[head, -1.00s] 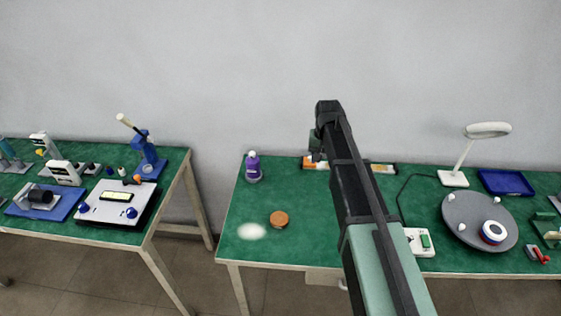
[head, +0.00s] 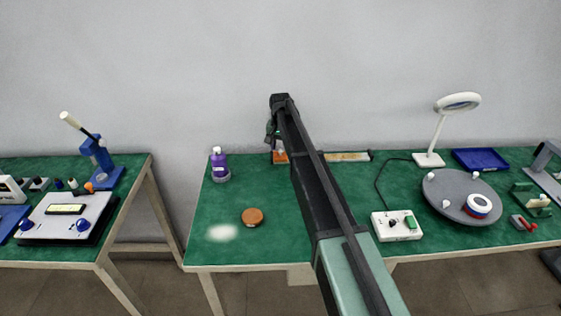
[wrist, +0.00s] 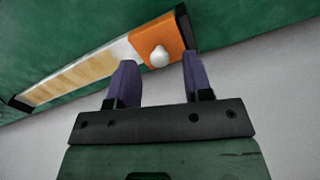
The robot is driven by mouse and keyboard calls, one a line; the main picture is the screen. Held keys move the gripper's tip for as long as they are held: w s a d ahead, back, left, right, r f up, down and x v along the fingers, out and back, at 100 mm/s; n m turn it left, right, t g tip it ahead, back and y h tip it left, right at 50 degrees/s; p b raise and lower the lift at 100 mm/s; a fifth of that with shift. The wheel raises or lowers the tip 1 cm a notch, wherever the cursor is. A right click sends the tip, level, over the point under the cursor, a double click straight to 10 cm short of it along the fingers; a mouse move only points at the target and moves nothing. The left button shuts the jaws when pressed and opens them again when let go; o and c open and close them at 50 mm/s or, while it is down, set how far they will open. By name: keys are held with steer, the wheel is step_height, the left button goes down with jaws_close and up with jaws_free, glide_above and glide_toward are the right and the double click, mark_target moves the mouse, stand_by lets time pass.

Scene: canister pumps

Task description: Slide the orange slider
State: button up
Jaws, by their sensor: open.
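The orange slider (wrist: 164,40) sits at one end of a pale rail (wrist: 85,75) with dark end caps, at the back of the green table. A white round knob (wrist: 159,56) stands out from the slider. In the head view the slider (head: 280,157) shows partly beside my arm, at the rail's left end, and part of the rail (head: 347,157) shows to the right. My gripper (wrist: 158,72) is open, its two purple fingers on either side of the knob in the wrist view. I cannot tell whether they touch it.
A purple bottle (head: 219,165) stands left of the slider. A brown disc (head: 252,217) lies on the green table (head: 270,190). To the right are a white switch box (head: 397,226), a grey turntable (head: 445,205), a lamp (head: 430,158) and a blue tray (head: 480,160).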

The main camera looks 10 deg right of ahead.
steer(key=shift+f+b, duration=0.3)
steer(key=shift+f, duration=0.65)
steer(key=shift+r, duration=0.15)
jaws_close()
steer(key=shift+d, duration=0.1)
